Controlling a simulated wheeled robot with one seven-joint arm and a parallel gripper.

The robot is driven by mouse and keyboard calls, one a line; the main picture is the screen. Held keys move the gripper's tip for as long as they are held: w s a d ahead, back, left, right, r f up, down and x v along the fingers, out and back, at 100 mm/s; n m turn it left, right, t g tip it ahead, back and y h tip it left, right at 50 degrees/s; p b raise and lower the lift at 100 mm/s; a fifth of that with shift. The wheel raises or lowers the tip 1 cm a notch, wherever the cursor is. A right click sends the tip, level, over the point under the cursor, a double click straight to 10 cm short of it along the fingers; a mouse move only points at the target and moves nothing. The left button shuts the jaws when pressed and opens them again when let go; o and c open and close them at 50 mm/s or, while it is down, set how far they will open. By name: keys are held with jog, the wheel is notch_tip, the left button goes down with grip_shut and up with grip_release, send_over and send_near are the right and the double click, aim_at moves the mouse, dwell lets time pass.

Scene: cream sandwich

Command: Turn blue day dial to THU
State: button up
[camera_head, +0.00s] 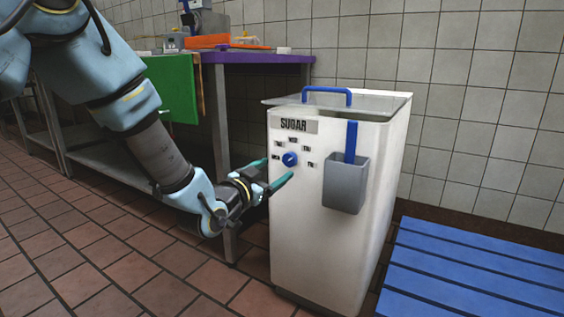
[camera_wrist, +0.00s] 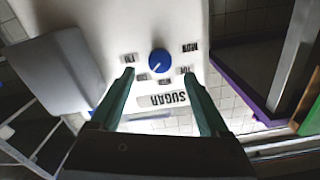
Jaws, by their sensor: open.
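The blue day dial (camera_head: 290,159) is a round knob on the front of a white sugar bin (camera_head: 300,240), with small day labels around it. In the wrist view the dial (camera_wrist: 159,62) and its labels appear upside down. A pale mark shows on the dial, seeming to point down and left there, but which day it marks is too small to read surely. My gripper (camera_head: 278,168) has two teal fingers, open and empty, close to the bin's front. In the wrist view its fingers (camera_wrist: 158,74) lie on either side of the dial's line, apart from it.
A grey scoop holder (camera_head: 346,184) with a blue handle (camera_head: 351,138) hangs right of the dial. The bin has a clear lid with a blue handle (camera_head: 327,91). A blue slatted pallet (camera_head: 470,270) lies at right. A purple-edged table (camera_head: 257,58) stands behind my arm.

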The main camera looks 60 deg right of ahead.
jog(key=a, duration=0.5)
jog(key=shift+p, duration=0.4)
jog(key=w+a+f+n+t+y+p, duration=0.1)
jog(key=w+a+n+t+y, duration=0.15)
jog(key=w+a, duration=0.4)
jog(key=w+a+f+n+t+y+p, duration=0.1)
jog(key=w+a+n+t+y, duration=0.2)
jog(key=w, duration=0.7)
jog(key=w+a+f+n+t+y, duration=0.1)
jog(key=w+a+n+y, duration=0.15)
jog(key=w+a, duration=0.4)
jog(key=w+a+n+y, duration=0.1)
jog(key=w+a+y, duration=0.2)
jog(key=a, duration=0.7)
jog(key=a+n+g+y+p, duration=0.15)
jog(key=a+n+y, duration=0.3)
jog(key=a, duration=1.35)
jog(key=s+a+r+n+g+y+p, duration=0.1)
jog(key=s+a+n+g, duration=0.2)
jog(key=a, duration=0.4)
jog(key=s+a+n+y, duration=0.1)
jog(key=s+a+n, duration=0.2)
jog(key=s+a, duration=0.25)
notch_tip(320, 180, up, 38)
jog(key=p, duration=3.8)
jog(key=shift+w+a, duration=0.2)
jog(key=shift+a, duration=0.25)
